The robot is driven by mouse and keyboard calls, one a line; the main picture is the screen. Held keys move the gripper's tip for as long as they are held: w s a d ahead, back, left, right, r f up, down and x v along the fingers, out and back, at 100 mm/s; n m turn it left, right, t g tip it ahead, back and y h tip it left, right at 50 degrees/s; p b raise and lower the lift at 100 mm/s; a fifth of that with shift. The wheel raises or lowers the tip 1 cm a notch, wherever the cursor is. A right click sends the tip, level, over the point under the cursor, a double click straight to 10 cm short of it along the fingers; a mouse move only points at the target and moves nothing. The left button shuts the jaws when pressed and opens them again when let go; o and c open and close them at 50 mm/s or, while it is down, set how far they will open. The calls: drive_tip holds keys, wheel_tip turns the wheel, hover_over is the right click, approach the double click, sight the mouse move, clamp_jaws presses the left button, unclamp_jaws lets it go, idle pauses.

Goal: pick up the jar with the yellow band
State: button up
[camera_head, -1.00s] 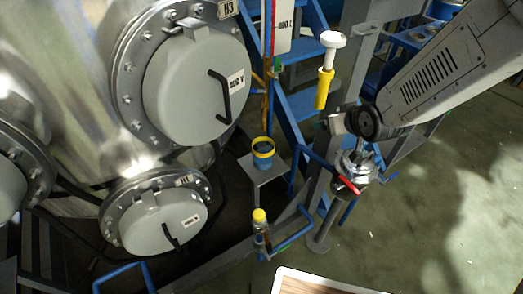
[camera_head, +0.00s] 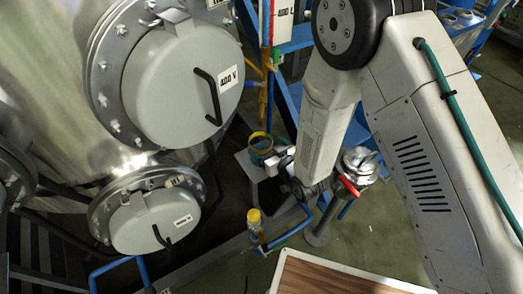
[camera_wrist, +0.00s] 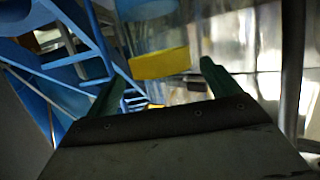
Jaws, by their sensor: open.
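The jar with the yellow band (camera_head: 260,146) stands on a small grey ledge in the middle of the head view. In the wrist view my gripper (camera_wrist: 161,80) is open, with two green fingertips apart. A yellow band (camera_wrist: 160,63), apparently the jar's, shows beyond and between the fingertips. I cannot tell the exact gap or whether anything touches.
A small bottle with a yellow cap (camera_head: 254,217) stands lower, beside a blue pipe. A metal valve with a red handle (camera_head: 349,186) is right of my gripper. A large steel vessel with a round hatch (camera_head: 172,82) fills the left. A wooden-topped surface (camera_head: 330,279) is at the bottom.

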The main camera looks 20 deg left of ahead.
sight(255, 136)
drive_tip(key=x, duration=0.4)
drive_tip(key=shift+a+f, duration=0.2)
drive_tip(key=shift+a, duration=0.05)
drive_tip(key=shift+c, duration=0.2)
drive_tip(key=c, duration=1.5)
drive_tip(key=shift+w, duration=0.1)
drive_tip(key=shift+c, duration=0.9)
drive_tip(key=shift+r, duration=0.1)
drive_tip(key=shift+r, duration=0.1)
